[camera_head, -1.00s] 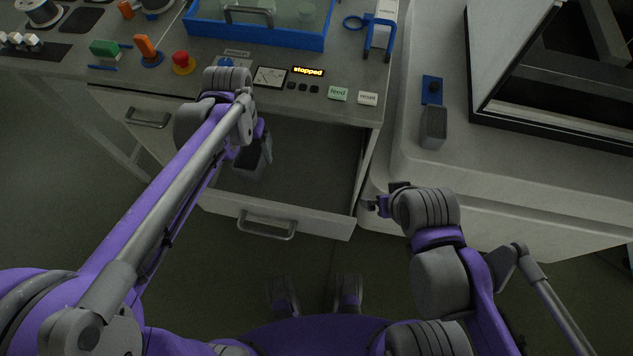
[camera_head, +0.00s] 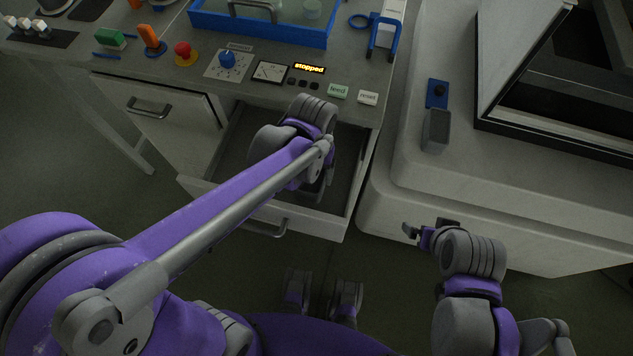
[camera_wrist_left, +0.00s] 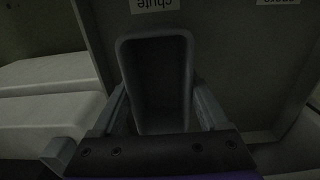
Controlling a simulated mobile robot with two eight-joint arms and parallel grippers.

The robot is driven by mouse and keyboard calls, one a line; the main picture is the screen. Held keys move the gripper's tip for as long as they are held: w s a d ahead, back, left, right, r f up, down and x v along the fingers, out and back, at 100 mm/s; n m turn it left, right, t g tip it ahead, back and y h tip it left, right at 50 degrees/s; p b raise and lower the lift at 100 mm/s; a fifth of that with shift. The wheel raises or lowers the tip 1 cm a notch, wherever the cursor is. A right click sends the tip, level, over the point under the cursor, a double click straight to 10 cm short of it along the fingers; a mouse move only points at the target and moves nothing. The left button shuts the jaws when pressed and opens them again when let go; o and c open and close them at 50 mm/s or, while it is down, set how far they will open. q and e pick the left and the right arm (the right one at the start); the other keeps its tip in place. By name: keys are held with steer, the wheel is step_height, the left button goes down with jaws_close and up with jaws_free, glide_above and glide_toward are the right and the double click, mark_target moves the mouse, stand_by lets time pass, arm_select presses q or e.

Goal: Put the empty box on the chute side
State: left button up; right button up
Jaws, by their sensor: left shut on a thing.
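The empty box (camera_wrist_left: 155,75) is a dark grey, open-topped, long narrow box, seen in the left wrist view between my left gripper's fingers (camera_wrist_left: 160,105). The left gripper is shut on it. In the head view my left gripper (camera_head: 318,182) hangs over the right part of the open drawer (camera_head: 232,150), and my arm mostly hides the box there. In the wrist view an upside-down label "chute" (camera_wrist_left: 155,4) lies just beyond the box. I cannot tell whether the box touches the drawer floor. My right gripper (camera_head: 427,234) is in front of the right-hand machine; its finger opening is unclear.
A bench above the drawer carries a blue tray (camera_head: 262,30), a red button (camera_head: 183,50), a blue knob (camera_head: 227,60) and a "stopped" display (camera_head: 309,69). A grey block (camera_head: 436,130) stands on the right-hand machine. A second label (camera_wrist_left: 278,2) lies right of "chute".

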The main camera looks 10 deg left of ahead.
mark_target(314, 179)
arm_select(q)
steer(key=shift+f+b, duration=0.35)
steer(key=shift+f, duration=2.05)
steer(key=shift+f, duration=0.15)
steer(key=o, duration=1.4)
steer(key=shift+r, duration=0.25)
step_height(314, 179, up, 12)
steer(key=shift+f+p, duration=0.1)
steer(key=shift+p, duration=0.9)
